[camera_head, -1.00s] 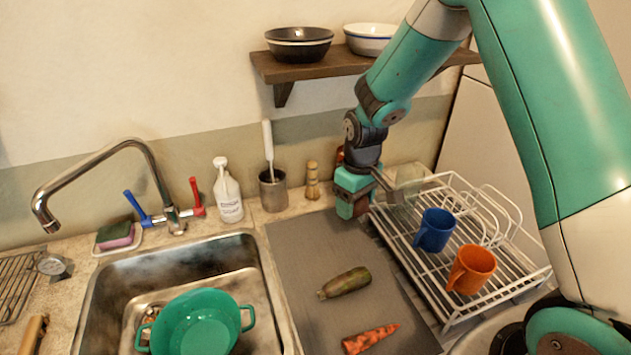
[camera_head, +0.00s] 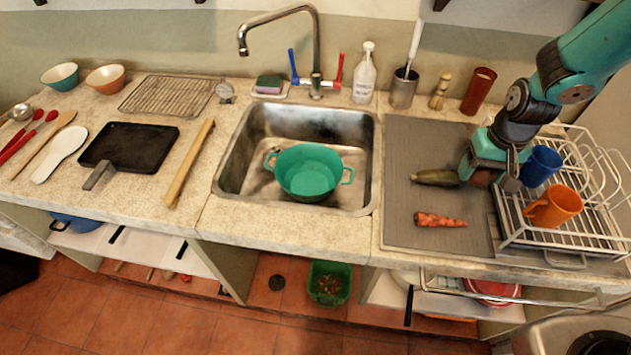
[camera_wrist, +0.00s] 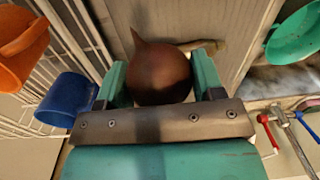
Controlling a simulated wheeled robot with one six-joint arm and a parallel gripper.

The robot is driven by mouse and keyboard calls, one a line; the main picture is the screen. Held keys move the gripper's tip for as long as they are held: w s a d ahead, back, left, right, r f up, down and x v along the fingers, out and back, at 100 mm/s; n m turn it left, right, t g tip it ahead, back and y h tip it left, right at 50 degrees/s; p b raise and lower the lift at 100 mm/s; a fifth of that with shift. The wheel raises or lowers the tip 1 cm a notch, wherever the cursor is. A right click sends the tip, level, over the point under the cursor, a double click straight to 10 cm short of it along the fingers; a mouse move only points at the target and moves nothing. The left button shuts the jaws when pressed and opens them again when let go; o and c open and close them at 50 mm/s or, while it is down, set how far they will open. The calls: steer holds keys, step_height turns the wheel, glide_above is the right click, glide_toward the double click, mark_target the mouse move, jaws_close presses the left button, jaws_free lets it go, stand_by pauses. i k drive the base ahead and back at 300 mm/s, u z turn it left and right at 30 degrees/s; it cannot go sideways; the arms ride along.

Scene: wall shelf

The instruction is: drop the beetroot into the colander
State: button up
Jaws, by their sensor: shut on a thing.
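The beetroot (camera_wrist: 160,78) is a dark, round, brownish-red root with a pointed tail, held between the two teal fingers of my gripper (camera_head: 492,172). In the head view the beetroot (camera_head: 484,178) is partly hidden by the gripper, over the right side of the grey mat and beside the dish rack. I cannot tell whether it touches the mat. The colander (camera_head: 308,172) is a green, two-handled bowl in the sink, well to the left of my gripper. Its edge also shows at upper right in the wrist view (camera_wrist: 296,36).
A courgette (camera_head: 436,177) and a carrot (camera_head: 440,220) lie on the grey mat (camera_head: 405,145). The dish rack (camera_head: 590,235) holds a blue mug (camera_head: 541,166) and an orange mug (camera_head: 553,205). The tap (camera_head: 316,50) arches behind the sink (camera_head: 235,165).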

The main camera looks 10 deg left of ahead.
mark_target(317, 185)
steer(key=u, duration=2.95)
steer(key=i, duration=1)
steer(key=z, duration=3.05)
steer(key=i, duration=0.5)
